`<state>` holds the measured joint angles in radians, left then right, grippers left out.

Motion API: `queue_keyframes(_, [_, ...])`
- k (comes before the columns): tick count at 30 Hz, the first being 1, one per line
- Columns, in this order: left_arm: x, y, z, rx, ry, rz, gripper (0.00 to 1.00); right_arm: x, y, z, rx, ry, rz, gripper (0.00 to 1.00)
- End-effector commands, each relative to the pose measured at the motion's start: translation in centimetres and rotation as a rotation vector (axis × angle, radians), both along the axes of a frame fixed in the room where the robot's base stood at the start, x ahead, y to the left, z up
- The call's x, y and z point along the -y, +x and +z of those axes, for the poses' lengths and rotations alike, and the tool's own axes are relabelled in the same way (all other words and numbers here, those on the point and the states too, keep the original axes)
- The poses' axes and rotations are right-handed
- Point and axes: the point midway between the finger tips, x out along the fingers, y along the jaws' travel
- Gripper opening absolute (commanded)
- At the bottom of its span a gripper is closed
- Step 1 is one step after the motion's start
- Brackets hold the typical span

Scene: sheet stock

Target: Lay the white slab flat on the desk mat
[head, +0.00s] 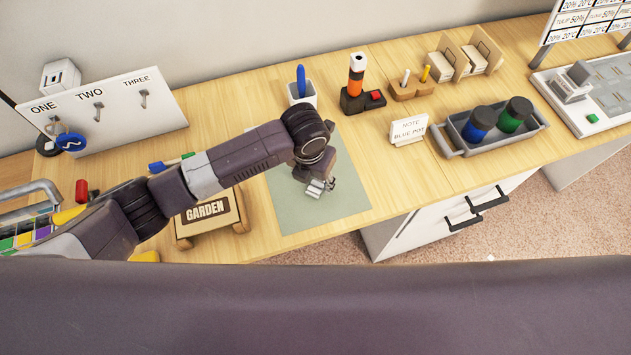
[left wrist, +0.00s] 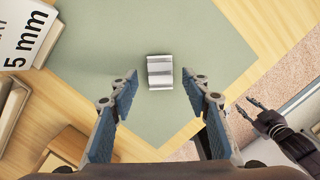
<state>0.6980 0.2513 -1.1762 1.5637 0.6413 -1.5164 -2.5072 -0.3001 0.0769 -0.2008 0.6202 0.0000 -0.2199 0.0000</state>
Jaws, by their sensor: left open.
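The green-grey desk mat (head: 347,205) lies flat on the wooden desk, and it also shows in the left wrist view (left wrist: 110,60). A small pale, shiny block (left wrist: 160,72) with grey bands shows over the mat; I cannot tell whether it is the white slab. My left gripper (head: 325,185) is over the mat, pointing down. In the left wrist view its blue-padded fingers stand apart on either side of the block, without visible contact. My right gripper (left wrist: 246,104) shows in the left wrist view beyond the desk edge, its fingertips apart and empty.
A GARDEN box (head: 208,212) stands left of the mat. Behind it are a pen cup (head: 301,94) and an orange-black tool (head: 356,84). A note card (head: 408,129) and a grey tray (head: 450,135) stand to the right. A white "5 mm" panel (left wrist: 22,35) shows beside the mat.

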Motion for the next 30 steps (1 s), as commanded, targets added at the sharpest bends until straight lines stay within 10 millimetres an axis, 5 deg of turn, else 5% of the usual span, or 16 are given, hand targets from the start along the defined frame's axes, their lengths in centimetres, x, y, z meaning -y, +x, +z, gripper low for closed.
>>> queue_keyframes(13, [-0.5,-1.1,8.6,0.003,-0.001,-0.001,0.43,0.1,0.0,-1.3,0.000,-0.001,0.000,0.35])
queue_keyframes(30, [-0.6,-1.3,9.8,0.000,-0.001,0.000,0.43,0.4,0.1,-1.3,0.000,-0.005,0.001,0.35])
